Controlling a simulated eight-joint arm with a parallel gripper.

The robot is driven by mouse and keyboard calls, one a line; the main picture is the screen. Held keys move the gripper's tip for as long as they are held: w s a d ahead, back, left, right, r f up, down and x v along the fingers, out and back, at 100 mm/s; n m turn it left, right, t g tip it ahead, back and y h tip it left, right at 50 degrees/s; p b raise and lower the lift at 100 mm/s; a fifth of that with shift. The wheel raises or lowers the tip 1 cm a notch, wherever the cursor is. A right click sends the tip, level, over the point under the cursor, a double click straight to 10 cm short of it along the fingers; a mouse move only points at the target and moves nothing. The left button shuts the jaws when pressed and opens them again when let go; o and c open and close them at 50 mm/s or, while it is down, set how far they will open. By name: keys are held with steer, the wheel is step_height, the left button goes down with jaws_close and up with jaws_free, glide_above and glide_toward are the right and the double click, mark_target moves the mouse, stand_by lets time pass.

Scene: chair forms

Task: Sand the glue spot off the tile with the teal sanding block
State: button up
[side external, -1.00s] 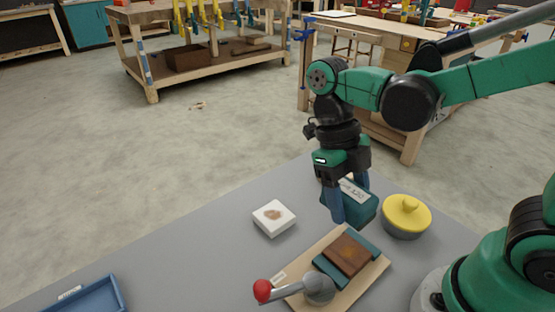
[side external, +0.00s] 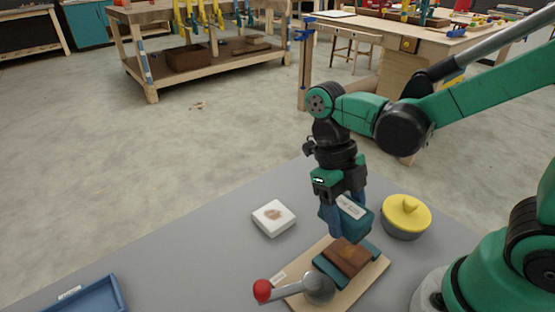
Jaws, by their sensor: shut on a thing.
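The white tile (side external: 273,218) lies flat on the grey table, with a brownish glue spot (side external: 273,214) on its top. My gripper (side external: 345,225) points down and is shut on the teal sanding block (side external: 358,222), which has a white label on it. The block is held above the table, to the right of the tile and just behind the brown block on the board. The block's underside and its exact height are hard to tell.
A wooden board (side external: 374,277) in front carries a brown block (side external: 347,256) on a teal pad and a grey lever with a red knob (side external: 262,290). A yellow-lidded grey pot (side external: 406,216) stands right. A blue tray (side external: 85,297) lies front left. The table left of the tile is clear.

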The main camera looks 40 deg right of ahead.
mark_target(337, 244)
steer(key=shift+f, duration=2)
steer(key=shift+w+f, duration=0.1)
steer(key=shift+f, duration=0.65)
steer(key=shift+s+r, duration=0.45)
steer(key=shift+s, duration=0.05)
steer(key=shift+c, duration=0.6)
steer(key=shift+s, duration=0.35)
steer(key=shift+s+f, duration=0.35)
steer(key=shift+s, duration=0.3)
steer(key=shift+s+r, duration=0.15)
steer(key=shift+s, duration=0.3)
steer(key=shift+w, duration=0.5)
steer(key=shift+w+f, duration=0.2)
steer(key=shift+w, duration=0.2)
steer(key=shift+w+r, duration=0.15)
steer(key=shift+w, duration=0.95)
steer(key=shift+s+r, duration=0.15)
steer(key=shift+r, duration=3.75)
